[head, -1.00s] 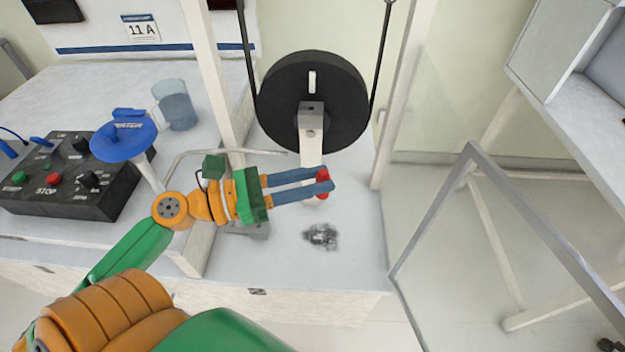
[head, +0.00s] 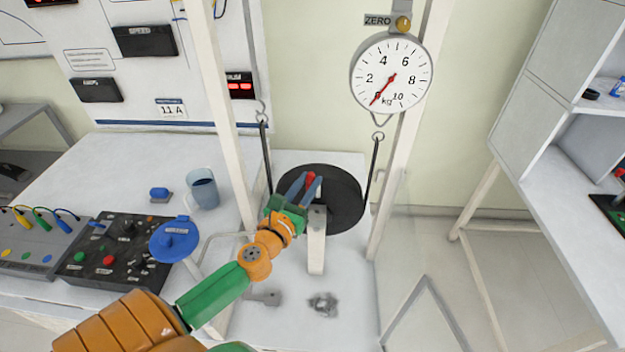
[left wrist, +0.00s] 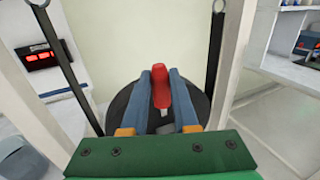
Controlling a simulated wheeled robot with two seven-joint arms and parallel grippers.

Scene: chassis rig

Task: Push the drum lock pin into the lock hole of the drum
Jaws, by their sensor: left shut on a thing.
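The black drum (head: 345,207) stands on a pale upright support (head: 316,250) inside a white frame. My left gripper (head: 307,182) is over the drum's face, with its blue fingers shut on a red-ended piece, the drum lock pin (head: 310,178). In the left wrist view the red pin (left wrist: 161,88) is between the blue fingertips, in front of the black drum (left wrist: 196,103). The fingers and pin cover part of the drum's face. The lock hole is not discernible, and I cannot tell whether the pin touches the drum. My right gripper is not in view.
Shelving (head: 540,150) is at right.

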